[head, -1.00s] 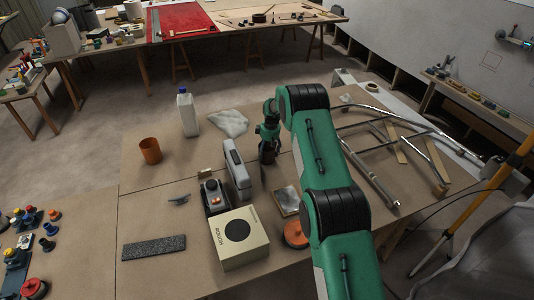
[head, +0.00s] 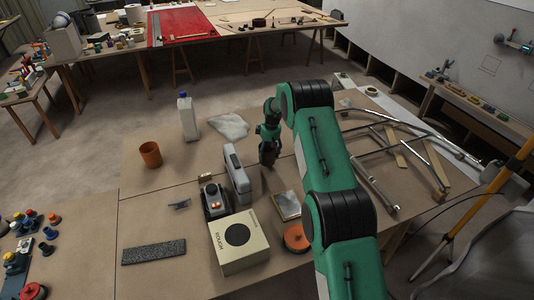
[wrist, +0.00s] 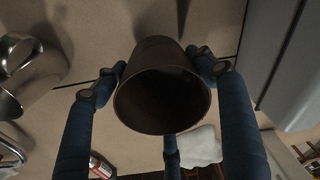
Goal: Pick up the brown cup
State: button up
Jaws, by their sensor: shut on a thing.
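A dark brown cup (wrist: 162,90) fills the middle of the wrist view, its open mouth toward the camera. My gripper (wrist: 162,72) is shut on it, with blue-black fingers on its left and right sides and a third finger below. In the head view my gripper (head: 268,152) is over the table, right of the grey upright case. The held cup is mostly hidden there by the gripper. Whether the cup touches the table I cannot tell. A separate orange-brown cup (head: 150,155) stands upright at the left of the table.
A shiny metal mug (wrist: 28,75) stands left of the held cup. Near the gripper are the grey case (head: 236,172), a crumpled white cloth (head: 229,126), a white bottle (head: 188,118) and a box (head: 239,240). Metal tubing (head: 410,140) lies right. The table's left part has free room.

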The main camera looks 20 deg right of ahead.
jog(key=shift+s+a+r+p, duration=0.1)
jog(key=shift+s+a+r, duration=0.25)
jog(key=shift+s, duration=2)
jog(key=shift+s+a+r+p, duration=0.15)
jog(key=shift+s+a, duration=0.35)
jog(key=shift+s, duration=1.85)
jog(key=shift+s+a+r+p, duration=0.15)
jog(key=shift+s+a, duration=0.25)
jog(key=shift+s, duration=1.95)
jog(key=shift+c, duration=0.2)
jog(key=shift+s, duration=0.15)
